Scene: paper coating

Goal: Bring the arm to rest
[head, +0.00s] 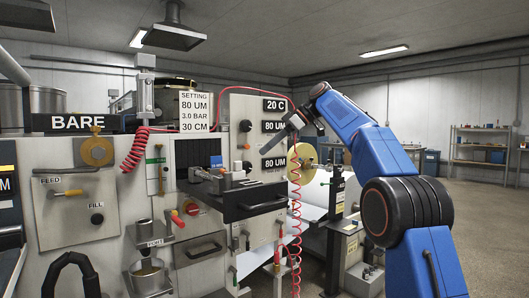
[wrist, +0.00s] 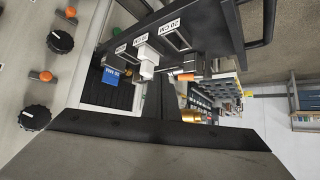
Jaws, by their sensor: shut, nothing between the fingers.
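My blue arm (head: 375,150) rises from the lower right and bends over at its top in the head view. My gripper (head: 287,133) hangs from it, pointing down and left in front of the coating machine's panel (head: 240,110). It is shut and empty. In the wrist view its dark jaws (wrist: 168,128) fill the lower part of the picture. Whether the gripper touches the panel cannot be told.
An open drawer (head: 255,203) juts from the machine, below and left of my gripper. A red coiled hose (head: 297,230) hangs close to it. A roller with a brass end (head: 302,160) stands just below. Shelves (head: 482,145) stand far right, with open floor before them.

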